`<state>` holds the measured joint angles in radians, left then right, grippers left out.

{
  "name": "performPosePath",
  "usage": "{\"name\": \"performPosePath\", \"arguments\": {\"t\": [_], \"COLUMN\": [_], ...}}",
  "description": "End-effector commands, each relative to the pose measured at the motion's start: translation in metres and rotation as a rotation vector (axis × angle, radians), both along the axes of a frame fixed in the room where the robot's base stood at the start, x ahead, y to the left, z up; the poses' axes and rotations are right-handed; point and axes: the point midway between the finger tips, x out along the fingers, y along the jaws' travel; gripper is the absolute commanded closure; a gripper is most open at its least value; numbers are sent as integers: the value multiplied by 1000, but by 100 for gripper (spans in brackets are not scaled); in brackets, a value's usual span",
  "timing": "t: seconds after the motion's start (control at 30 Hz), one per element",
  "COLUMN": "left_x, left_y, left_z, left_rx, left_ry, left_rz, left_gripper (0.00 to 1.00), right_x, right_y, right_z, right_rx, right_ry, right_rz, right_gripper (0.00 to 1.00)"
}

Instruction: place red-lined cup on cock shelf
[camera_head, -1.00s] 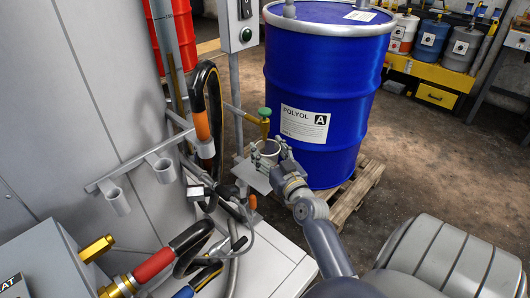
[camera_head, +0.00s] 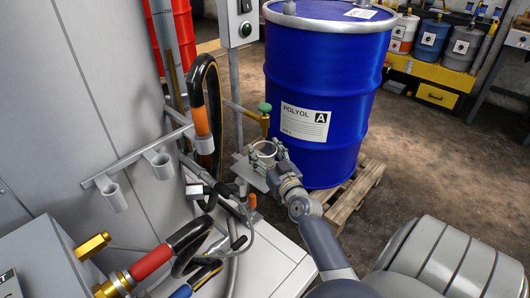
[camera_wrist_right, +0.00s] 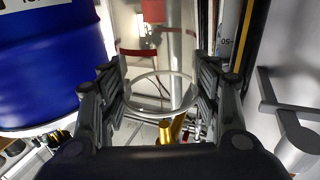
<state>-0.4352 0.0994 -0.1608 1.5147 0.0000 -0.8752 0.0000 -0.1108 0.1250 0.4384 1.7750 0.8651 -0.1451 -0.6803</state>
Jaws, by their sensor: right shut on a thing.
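My right gripper (camera_head: 266,160) is shut on the red-lined cup (camera_head: 263,149), a small clear or pale cup whose round rim shows between the fingers. In the right wrist view the cup's rim (camera_wrist_right: 163,76) is a thin ring between the two ridged finger pads of the right gripper (camera_wrist_right: 160,92). The cock shelf (camera_head: 245,176), a small grey metal plate, lies beneath the cup, partly hidden by it and the gripper. I cannot tell whether cup and shelf touch. The brass cock (camera_head: 265,124) with its green handle is just above the cup. My left gripper is not in view.
A blue drum (camera_head: 322,80) stands on a wooden pallet (camera_head: 353,195) close to the right gripper. Black hoses (camera_head: 215,95) and grey holder tubes (camera_head: 163,168) are to the left. A control box (camera_head: 240,20) hangs above. Open floor (camera_head: 440,150) lies to the right.

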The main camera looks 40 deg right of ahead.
Motion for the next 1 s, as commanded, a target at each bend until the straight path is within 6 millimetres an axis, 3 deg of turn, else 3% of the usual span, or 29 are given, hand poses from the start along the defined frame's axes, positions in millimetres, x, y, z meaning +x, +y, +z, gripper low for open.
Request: {"name": "performPosePath", "arguments": {"t": [0.27,0.3,0.37,0.87,1.0], "left_x": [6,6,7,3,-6], "left_y": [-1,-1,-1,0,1], "left_z": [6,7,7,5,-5], "left_rx": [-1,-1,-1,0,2], "left_ry": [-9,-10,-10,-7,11], "left_rz": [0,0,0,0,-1], "left_gripper": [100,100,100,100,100], "right_x": [0,0,0,0,-21], "right_y": [0,0,0,0,7], "right_z": [-4,-3,-3,2,-3], "right_rx": [-1,-1,-1,1,0], "right_ry": [1,1,1,0,5], "right_rz": [0,0,0,0,1], "right_gripper": [56,33,22,22,22]}}
